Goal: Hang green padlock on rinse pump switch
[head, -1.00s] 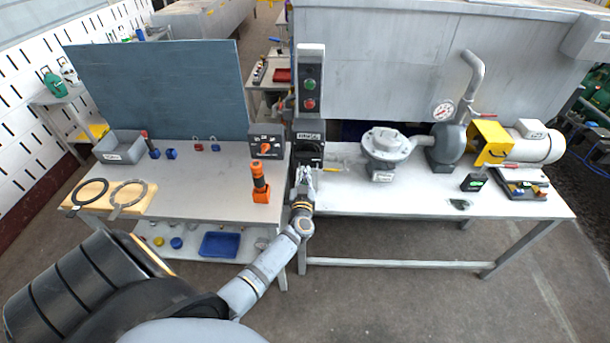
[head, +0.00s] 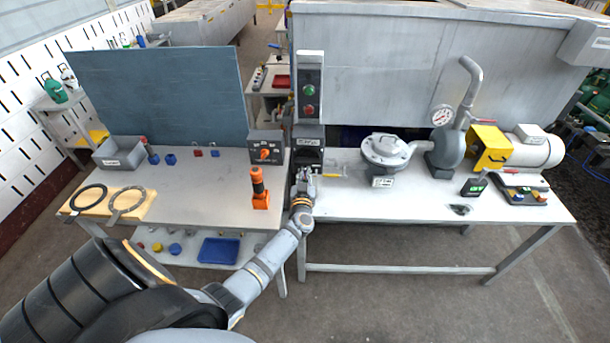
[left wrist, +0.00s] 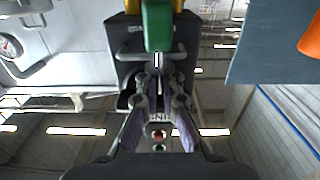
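The rinse switch box (head: 309,145) stands under the push-button station, at the left end of the pump bench. My left gripper (head: 303,180) is right in front of it and hides its lower part. In the left wrist view, which is upside down, the green padlock (left wrist: 158,25) shows beyond my fingertips (left wrist: 159,88), its body lower in the scene than the fingers. The fingers are close together around the thin metal part that seems to be its shackle. The dark switch face (left wrist: 128,70) is right behind. I cannot tell whether the shackle passes through the switch. My right gripper is not in view.
A push-button station (head: 309,90) rises above the switch. A second switch box with an orange knob (head: 264,154) and an orange tool (head: 259,188) stand to the left. The front of the right bench is mostly clear.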

